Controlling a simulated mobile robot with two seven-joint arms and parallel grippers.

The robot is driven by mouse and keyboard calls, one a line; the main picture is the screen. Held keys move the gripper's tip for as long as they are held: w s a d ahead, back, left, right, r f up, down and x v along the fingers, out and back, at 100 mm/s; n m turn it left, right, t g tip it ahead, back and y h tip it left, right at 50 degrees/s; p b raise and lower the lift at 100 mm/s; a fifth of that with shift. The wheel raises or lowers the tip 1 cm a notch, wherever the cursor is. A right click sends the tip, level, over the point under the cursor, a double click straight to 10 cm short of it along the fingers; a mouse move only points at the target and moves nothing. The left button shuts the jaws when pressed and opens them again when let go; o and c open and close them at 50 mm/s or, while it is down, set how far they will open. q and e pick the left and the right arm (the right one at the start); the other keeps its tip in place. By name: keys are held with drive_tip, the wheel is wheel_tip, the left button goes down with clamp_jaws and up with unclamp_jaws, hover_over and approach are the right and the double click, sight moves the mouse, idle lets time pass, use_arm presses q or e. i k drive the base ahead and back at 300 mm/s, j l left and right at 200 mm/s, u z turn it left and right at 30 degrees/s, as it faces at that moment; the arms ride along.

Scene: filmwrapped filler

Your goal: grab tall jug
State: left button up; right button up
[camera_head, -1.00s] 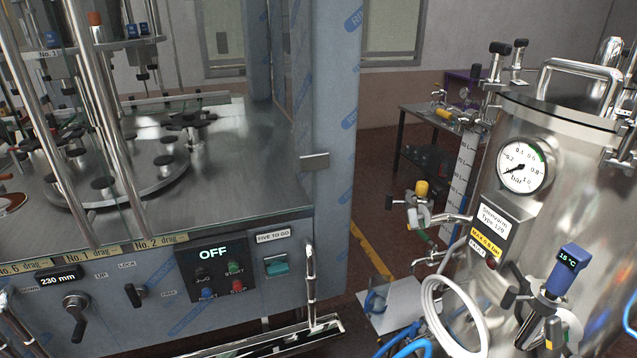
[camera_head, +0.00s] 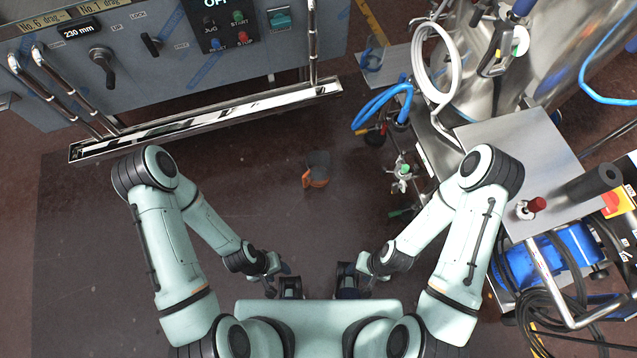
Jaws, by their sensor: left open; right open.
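A small dark grey and orange object (camera_head: 316,170) is on the floor ahead of my body; it may be a jug, but from above I cannot tell its type or height. Nothing else in view is clearly a tall jug. My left gripper (camera_head: 284,282) is open and empty, close in front of my body. My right gripper (camera_head: 352,280) is open and empty beside it. Both are well apart from the object.
A filling machine with a chrome rail (camera_head: 205,118) is ahead left. A steel tank (camera_head: 475,65), hoses and a steel table (camera_head: 520,165) stand at the right, close to my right arm. Cables lie lower right. The floor between is largely clear.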

sight(317, 162)
drive_tip(key=k+l, duration=0.1)
drive_tip(key=k, duration=0.3)
drive_tip(key=i+j+z, duration=0.1)
drive_tip(key=i+j, duration=0.15)
drive_tip(key=i+j+z, duration=0.15)
drive_tip(key=j, duration=0.2)
drive_tip(key=i+j+z, duration=0.1)
drive_tip(key=i+j, duration=0.15)
drive_tip(key=i+j+z, duration=0.1)
drive_tip(key=j, duration=0.4)
drive_tip(key=i+j+z, duration=0.1)
drive_tip(key=i+j, duration=0.2)
drive_tip(key=i+j+z, duration=0.15)
drive_tip(key=j, duration=0.3)
drive_tip(key=i+j+z, duration=0.1)
drive_tip(key=j, duration=0.3)
drive_tip(key=i, duration=0.05)
